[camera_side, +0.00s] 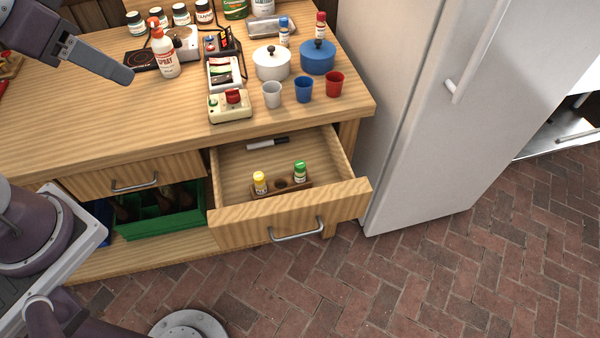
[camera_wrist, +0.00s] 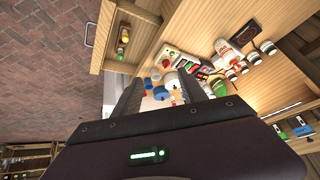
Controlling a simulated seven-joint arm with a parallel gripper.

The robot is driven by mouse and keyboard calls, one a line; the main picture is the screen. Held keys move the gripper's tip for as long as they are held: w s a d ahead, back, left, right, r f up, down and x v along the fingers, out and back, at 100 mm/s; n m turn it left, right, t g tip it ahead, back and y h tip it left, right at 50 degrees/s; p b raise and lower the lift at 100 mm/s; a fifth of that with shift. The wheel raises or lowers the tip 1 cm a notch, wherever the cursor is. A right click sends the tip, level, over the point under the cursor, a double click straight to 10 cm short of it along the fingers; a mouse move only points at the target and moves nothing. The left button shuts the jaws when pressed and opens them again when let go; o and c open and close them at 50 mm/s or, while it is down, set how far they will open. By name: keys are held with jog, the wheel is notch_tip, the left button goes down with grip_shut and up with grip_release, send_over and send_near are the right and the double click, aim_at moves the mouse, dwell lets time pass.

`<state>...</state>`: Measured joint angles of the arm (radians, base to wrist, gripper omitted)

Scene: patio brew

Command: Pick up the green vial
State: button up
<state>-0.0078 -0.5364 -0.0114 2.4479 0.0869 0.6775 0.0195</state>
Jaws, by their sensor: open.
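The green vial (camera_side: 299,171) stands upright at the right end of a small brown wooden rack (camera_side: 271,193) inside the open drawer (camera_side: 230,163). A yellow vial (camera_side: 260,183) stands at the rack's left end, with an empty hole between them. The green vial (camera_wrist: 120,55) and the yellow vial (camera_wrist: 125,38) also show small in the wrist view. My gripper is above the left part of the worktop in the side view, well away from the drawer. In the wrist view my gripper (camera_wrist: 158,84) is open, and I see nothing held between its fingers.
The worktop (camera_side: 150,115) above carries pots (camera_side: 271,65), several cups, a spray bottle (camera_side: 164,55) and devices with switches. A fridge (camera_side: 400,110) stands close to the drawer's right. The brick floor in front is open.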

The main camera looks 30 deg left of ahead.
jog(key=w+d+f+m+t+h, duration=0.15)
jog(key=w+f, duration=0.25)
jog(key=w, duration=0.4)
jog(key=w+d+f+m, duration=0.2)
jog(key=w+f+m, duration=0.15)
jog(key=w, duration=0.35)
jog(key=w+d+f+m+t+h, duration=0.1)
jog(key=w+f, duration=0.4)
jog(key=w, duration=0.3)
jog(key=m+h, duration=0.3)
jog(key=h, duration=0.5)
send_over(303, 164)
jog(key=f, duration=1.7)
jog(key=shift+s+a+f, duration=0.15)
jog(key=shift+a+f, duration=0.15)
jog(key=shift+a, duration=0.1)
notch_tip(303, 164, down, 6)
jog(key=shift+r, duration=0.15)
jog(key=x, duration=0.2)
jog(key=shift+d+f, duration=0.15)
jog(key=shift+f, duration=0.25)
jog(key=shift+w+d+f, duration=0.15)
jog(key=shift+w+d, duration=0.1)
jog(key=shift+w, duration=0.05)
grip_shut()
